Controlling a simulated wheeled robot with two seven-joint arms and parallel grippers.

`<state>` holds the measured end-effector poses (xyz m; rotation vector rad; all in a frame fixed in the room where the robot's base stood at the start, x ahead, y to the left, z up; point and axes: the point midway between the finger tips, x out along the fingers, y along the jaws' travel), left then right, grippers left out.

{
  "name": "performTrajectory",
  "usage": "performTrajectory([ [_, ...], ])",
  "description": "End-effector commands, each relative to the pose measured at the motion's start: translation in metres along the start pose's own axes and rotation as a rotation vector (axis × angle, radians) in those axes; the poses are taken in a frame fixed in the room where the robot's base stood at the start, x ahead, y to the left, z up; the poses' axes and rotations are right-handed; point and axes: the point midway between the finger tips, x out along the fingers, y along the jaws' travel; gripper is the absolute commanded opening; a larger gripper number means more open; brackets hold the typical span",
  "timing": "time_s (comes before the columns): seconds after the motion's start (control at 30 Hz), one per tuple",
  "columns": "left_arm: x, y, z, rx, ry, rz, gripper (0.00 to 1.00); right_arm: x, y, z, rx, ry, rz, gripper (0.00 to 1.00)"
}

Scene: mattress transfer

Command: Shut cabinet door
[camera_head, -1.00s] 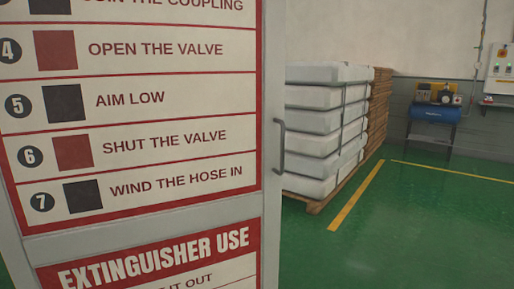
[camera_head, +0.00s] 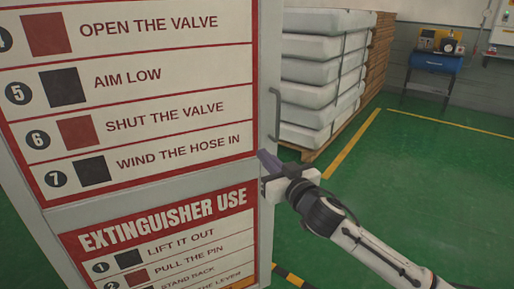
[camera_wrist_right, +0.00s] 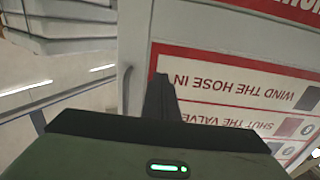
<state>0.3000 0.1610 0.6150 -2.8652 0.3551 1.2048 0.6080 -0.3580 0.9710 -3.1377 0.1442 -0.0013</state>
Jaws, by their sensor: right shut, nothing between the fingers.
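The cabinet door (camera_head: 180,182) fills the left of the head view, a pale panel with red and white instruction signs. Its grey bar handle (camera_head: 275,115) is upright near the door's right edge. My right gripper (camera_head: 264,158) is shut and empty, at the door's right edge just below the handle. I cannot tell whether its tip touches the door. In the right wrist view the shut fingers (camera_wrist_right: 160,88) lie in front of the door's sign (camera_wrist_right: 240,85), with the handle (camera_wrist_right: 127,88) beside them. My left gripper is not in view.
Strapped white mattresses (camera_head: 320,75) are stacked on a wooden pallet (camera_head: 308,152) behind the door's right side. A blue compressor (camera_head: 436,62) stands by the far wall. The green floor (camera_head: 430,165) on the right is open, with yellow lines.

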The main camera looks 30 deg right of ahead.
Motion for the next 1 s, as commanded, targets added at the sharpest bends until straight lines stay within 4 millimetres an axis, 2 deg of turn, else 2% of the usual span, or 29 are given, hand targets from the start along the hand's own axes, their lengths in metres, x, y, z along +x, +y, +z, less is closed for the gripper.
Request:
performTrajectory([
  [0.1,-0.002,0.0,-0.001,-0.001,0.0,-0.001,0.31,0.022,0.0,-0.002,-0.002,0.001,0.001,0.0],
  [0.3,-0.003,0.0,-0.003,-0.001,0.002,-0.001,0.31,0.045,0.0,-0.001,-0.001,0.0,0.001,0.0],
  [0.47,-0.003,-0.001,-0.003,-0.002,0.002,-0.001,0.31,0.051,0.0,0.0,0.0,0.0,0.0,0.0],
  [0.8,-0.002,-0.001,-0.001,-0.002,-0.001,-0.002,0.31,0.052,0.0,0.0,0.0,-0.001,0.0,0.0],
  [1.0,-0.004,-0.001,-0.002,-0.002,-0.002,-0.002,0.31,0.056,0.014,0.0,-0.002,-0.001,-0.013,0.0],
])
